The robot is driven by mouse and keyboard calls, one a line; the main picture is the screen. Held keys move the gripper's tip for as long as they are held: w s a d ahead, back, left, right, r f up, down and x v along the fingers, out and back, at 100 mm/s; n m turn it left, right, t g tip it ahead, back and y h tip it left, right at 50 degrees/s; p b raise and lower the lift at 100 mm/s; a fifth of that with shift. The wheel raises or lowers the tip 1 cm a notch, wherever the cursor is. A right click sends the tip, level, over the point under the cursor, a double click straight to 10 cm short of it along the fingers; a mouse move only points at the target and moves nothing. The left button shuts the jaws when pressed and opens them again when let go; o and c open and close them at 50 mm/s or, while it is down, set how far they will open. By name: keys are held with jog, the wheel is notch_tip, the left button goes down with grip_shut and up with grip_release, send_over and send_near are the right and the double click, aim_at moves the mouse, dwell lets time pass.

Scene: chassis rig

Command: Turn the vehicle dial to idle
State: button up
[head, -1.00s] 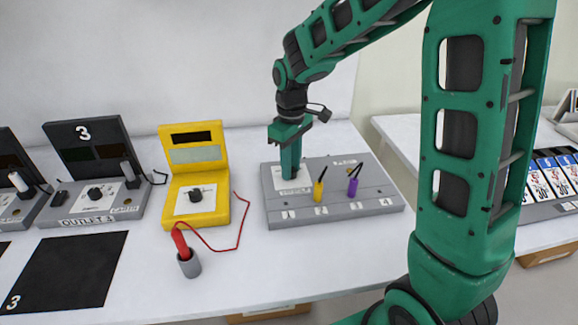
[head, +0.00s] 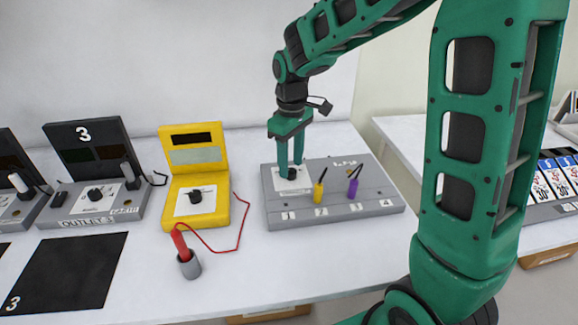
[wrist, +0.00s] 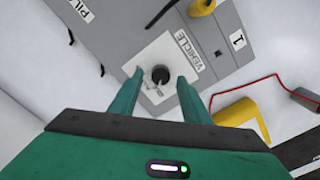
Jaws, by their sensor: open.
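The vehicle dial is a round black knob (wrist: 160,74) on a white plate (wrist: 160,60) beside the VEHICLE label (wrist: 187,49) in the wrist view. In the head view the knob (head: 291,173) sits at the left end of the grey panel (head: 340,209). My gripper (head: 291,163) is open and points down over the dial, with the fingers on either side of it. In the wrist view my gripper's fingertips (wrist: 160,75) flank the knob with gaps on both sides. I cannot read the dial's setting.
A yellow plug (head: 319,191) and a purple plug (head: 353,188) stand on the panel right of the dial. A yellow meter (head: 216,212) with a red lead is on the left. Outlet unit 3 (head: 68,207) stands farther left.

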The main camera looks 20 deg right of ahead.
aim_at(291, 170)
notch_tip(291, 170, up, 9)
dwell(0.3)
jog(key=shift+w, duration=0.1)
jog(key=s+d+m, duration=0.7)
jog(key=s+d, duration=0.6)
jog(key=s, duration=0.2)
jog(key=s+d+f+m, duration=0.2)
jog(key=s+m, duration=0.1)
jog(key=s, duration=0.4)
jog(key=s+d+f+m, duration=0.2)
jog(key=s+f+m, duration=0.1)
jog(key=s, duration=0.4)
jog(key=shift+s, duration=0.35)
jog(key=shift+f, duration=0.1)
jog(key=shift+w+f, duration=0.25)
jog(key=shift+w, duration=0.4)
